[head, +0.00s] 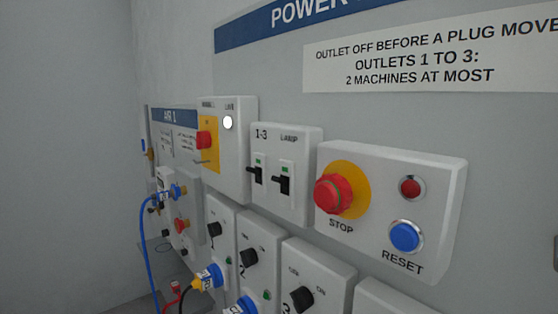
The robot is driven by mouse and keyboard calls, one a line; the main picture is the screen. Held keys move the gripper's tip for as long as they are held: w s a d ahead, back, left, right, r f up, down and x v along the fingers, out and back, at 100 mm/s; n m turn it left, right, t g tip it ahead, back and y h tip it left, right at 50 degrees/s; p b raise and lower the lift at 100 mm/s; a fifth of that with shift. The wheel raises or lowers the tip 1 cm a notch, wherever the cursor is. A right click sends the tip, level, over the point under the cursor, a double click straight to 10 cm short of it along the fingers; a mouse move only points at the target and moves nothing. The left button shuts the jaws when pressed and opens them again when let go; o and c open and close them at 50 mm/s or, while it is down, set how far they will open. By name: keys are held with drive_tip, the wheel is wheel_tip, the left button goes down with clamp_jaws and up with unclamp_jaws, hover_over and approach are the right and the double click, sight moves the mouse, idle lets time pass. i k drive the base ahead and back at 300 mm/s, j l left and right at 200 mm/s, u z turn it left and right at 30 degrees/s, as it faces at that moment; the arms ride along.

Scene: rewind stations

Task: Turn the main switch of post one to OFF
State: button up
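A white box (237,170) on the wall at centre left carries a red rotary knob (204,140) on a yellow plate (211,165). This looks like the main switch. A small label above it is too small to read surely. A white round lamp (228,122), bright, sits at the box's upper right under a label that seems to read LIVE. The knob is seen from the side, so I cannot tell its setting. A thin grey piece (205,162) juts out below the knob. My gripper is not in view.
To the right are a two-lever box (296,200) marked 1-3 and LAMP, and a STOP/RESET box (435,190) with a red mushroom button (333,194). Below are outlet boxes (262,240) with black knobs and plugs. A blue hose (145,240) hangs at left near the AIR 1 sign (174,116).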

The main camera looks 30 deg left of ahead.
sight(203, 138)
drive_tip(key=u, duration=1.25)
